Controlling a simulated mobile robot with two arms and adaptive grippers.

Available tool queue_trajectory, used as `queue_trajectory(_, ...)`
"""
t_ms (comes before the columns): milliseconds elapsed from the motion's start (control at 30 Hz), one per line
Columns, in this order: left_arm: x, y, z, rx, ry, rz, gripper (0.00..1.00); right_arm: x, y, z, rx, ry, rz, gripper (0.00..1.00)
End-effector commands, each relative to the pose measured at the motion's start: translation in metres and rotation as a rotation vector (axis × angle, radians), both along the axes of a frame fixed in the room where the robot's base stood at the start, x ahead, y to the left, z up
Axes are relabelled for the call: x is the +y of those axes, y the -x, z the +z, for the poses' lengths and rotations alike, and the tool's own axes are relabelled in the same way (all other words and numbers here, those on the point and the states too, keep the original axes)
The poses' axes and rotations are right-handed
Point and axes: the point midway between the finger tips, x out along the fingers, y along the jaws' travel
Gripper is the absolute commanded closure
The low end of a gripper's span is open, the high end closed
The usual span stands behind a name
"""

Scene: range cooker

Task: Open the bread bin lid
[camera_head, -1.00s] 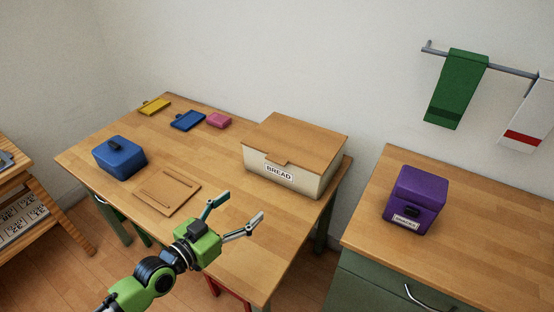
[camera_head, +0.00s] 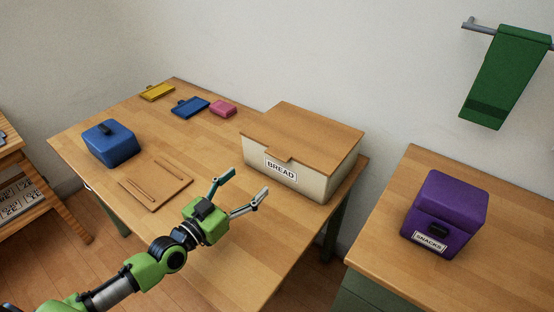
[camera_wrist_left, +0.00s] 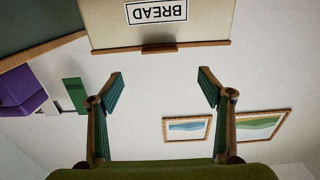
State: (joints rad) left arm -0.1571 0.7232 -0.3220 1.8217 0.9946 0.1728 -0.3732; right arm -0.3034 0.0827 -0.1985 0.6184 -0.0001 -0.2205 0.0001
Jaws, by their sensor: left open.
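The bread bin (camera_head: 312,182) is a cream box labelled BREAD with a flat wooden lid (camera_head: 310,130), standing on the wooden table. The lid is shut and has a small tab (camera_head: 279,157) at its front edge. My left gripper (camera_head: 246,190) is open and empty, in front of the bin's front left, fingers pointing towards it and apart from it. In the left wrist view the picture is upside down; the bin front (camera_wrist_left: 200,15) and the lid's tab (camera_wrist_left: 158,48) show beyond the open fingers (camera_wrist_left: 160,88). My right gripper is not in view.
A wooden board (camera_head: 155,188) and a blue box (camera_head: 110,144) are on the table's left. Yellow (camera_head: 157,92), blue (camera_head: 190,107) and pink (camera_head: 222,108) items lie at the back. A purple SNACKS box (camera_head: 444,217) stands on the right counter. The table's front middle is clear.

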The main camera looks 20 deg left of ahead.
Motion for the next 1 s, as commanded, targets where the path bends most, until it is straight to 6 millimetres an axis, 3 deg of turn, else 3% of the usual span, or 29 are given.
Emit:
queue_trajectory(267, -0.015, -0.042, 0.004, -0.004, 0.003, 0.0, 0.28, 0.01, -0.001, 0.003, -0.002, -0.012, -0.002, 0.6)
queue_trajectory(633, -0.037, -0.102, 0.002, -0.003, 0.001, -0.001, 0.28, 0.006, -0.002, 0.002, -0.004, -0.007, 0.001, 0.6)
queue_trajectory(1000, -0.046, -0.124, 0.001, 0.0, 0.0, -0.002, 0.28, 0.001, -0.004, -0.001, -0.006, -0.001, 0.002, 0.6)
